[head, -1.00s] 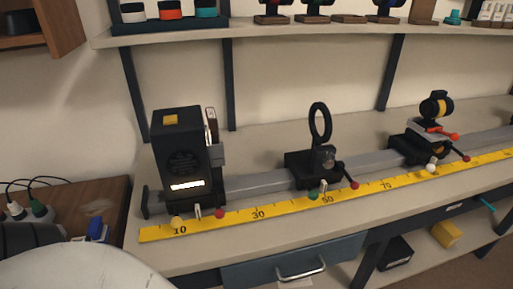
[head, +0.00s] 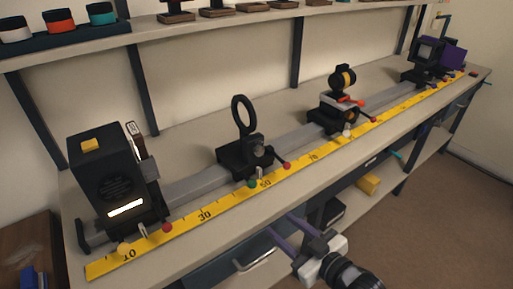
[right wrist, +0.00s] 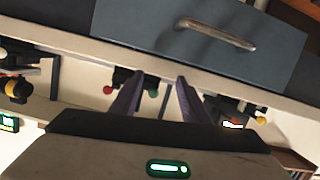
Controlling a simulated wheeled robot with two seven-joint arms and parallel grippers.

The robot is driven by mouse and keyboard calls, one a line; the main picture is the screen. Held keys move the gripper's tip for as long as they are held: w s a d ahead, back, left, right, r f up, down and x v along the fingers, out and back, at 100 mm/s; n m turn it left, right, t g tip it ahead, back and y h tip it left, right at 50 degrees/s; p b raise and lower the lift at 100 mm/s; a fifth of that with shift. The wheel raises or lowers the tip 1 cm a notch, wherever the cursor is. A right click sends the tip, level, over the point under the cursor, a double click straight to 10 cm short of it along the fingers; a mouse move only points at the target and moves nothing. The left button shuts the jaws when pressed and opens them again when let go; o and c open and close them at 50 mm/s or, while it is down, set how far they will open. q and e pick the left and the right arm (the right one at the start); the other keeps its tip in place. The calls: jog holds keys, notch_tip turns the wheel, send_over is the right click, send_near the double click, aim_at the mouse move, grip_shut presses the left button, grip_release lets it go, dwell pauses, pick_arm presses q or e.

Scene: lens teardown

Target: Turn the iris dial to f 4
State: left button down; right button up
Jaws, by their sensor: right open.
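A round black part with a yellow face (head: 343,77), which looks like the iris, stands upright on a black rail carriage (head: 333,115) near the 70 mark. Its dial marks are too small to read. A similar black and yellow part shows at the left edge of the right wrist view (right wrist: 18,88). My right gripper (head: 283,226) is open and empty, in front of the bench's front edge and below its top, well apart from the iris. Its two purple fingers also show in the right wrist view (right wrist: 158,78). My left gripper is not in view.
A yellow scale (head: 225,208) runs along the bench front beside the rail. A black lamp box (head: 100,170) and an upright ring holder (head: 243,115) stand left of the iris. A drawer handle (head: 255,258) juts out near my right gripper. A shelf (head: 155,33) hangs behind.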

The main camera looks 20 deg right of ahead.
aim_at(261, 152)
jog(key=w+d+r+n+t+y+p, duration=0.1)
jog(key=w+r, duration=0.2)
jog(key=r, duration=0.2)
jog(key=w+d+r+n+t, duration=0.1)
jog(key=w+d+r+t, duration=0.1)
jog(key=w+r, duration=0.3)
jog(key=x, duration=0.7)
jog(key=shift+w+a+r, duration=0.2)
jog(key=shift+a+r, duration=0.15)
jog(key=shift+w+a, duration=0.25)
jog(key=shift+w, duration=0.3)
jog(key=c, duration=1.1)
jog(key=shift+o, duration=0.2)
